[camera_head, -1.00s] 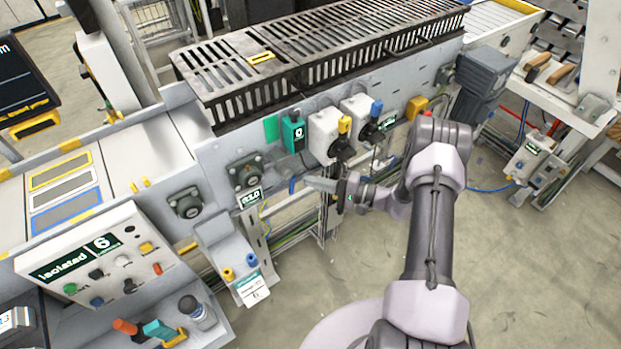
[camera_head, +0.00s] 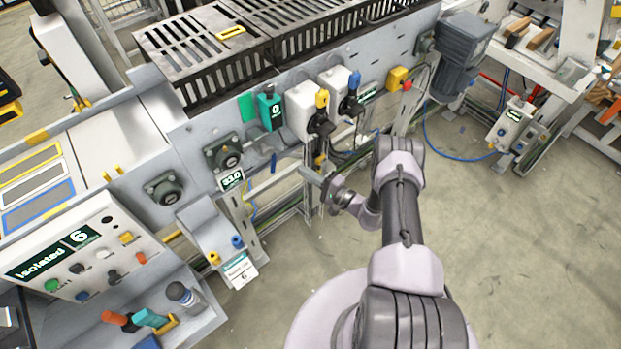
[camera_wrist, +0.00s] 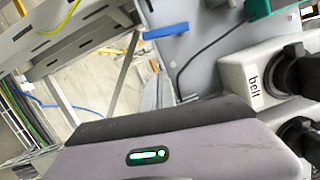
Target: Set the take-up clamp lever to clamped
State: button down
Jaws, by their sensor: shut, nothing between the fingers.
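A small blue lever (camera_head: 273,163) sticks out from the conveyor's grey side panel, right of a dark bearing block (camera_head: 226,153); I take it to be the take-up clamp lever. It also shows in the wrist view as a blue bar (camera_wrist: 165,31), lying nearly level. I cannot read its setting. My gripper (camera_head: 304,171) is shut and empty, a little right of the lever and apart from it in the head view. In the wrist view my gripper's body fills the bottom and its fingertips are not clear.
A control panel reading "Isolated 6" (camera_head: 60,253) stands at lower left. The floor at right is open.

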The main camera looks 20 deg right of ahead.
jog(key=w+a+r+b, duration=0.1)
jog(key=w+a, duration=0.1)
jog(key=a, duration=0.4)
jog(key=shift+w, duration=0.3)
jog(key=shift+a+f, duration=0.1)
